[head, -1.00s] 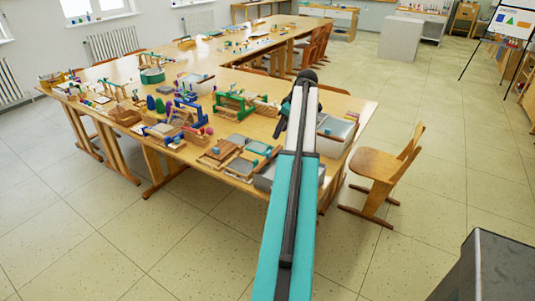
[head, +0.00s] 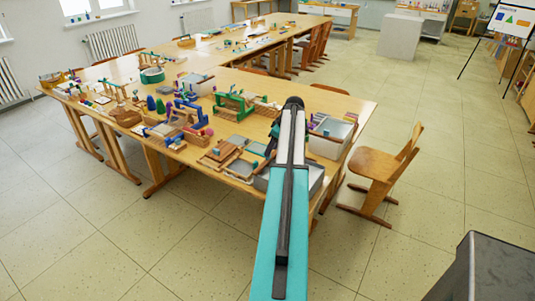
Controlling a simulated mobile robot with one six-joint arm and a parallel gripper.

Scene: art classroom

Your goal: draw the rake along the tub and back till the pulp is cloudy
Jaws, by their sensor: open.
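At the right end of the near table, a grey tub (head: 324,146) stands just right of my arm, with small blue and purple pieces at its top. A second grey tub (head: 316,181) at the front edge is largely covered by my arm. I cannot tell which one holds the pulp, nor how cloudy it is. I cannot pick out the rake for certain. My gripper (head: 273,134) shows only as a dark part left of my forearm, over the table's right end. Its jaws are mostly hidden and nothing is seen held in them.
The long wooden table (head: 345,104) is crowded with wooden stands, a green frame (head: 233,103), a blue press (head: 190,112) and trays. A wooden chair (head: 378,174) stands at the right. The tiled floor in front is clear.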

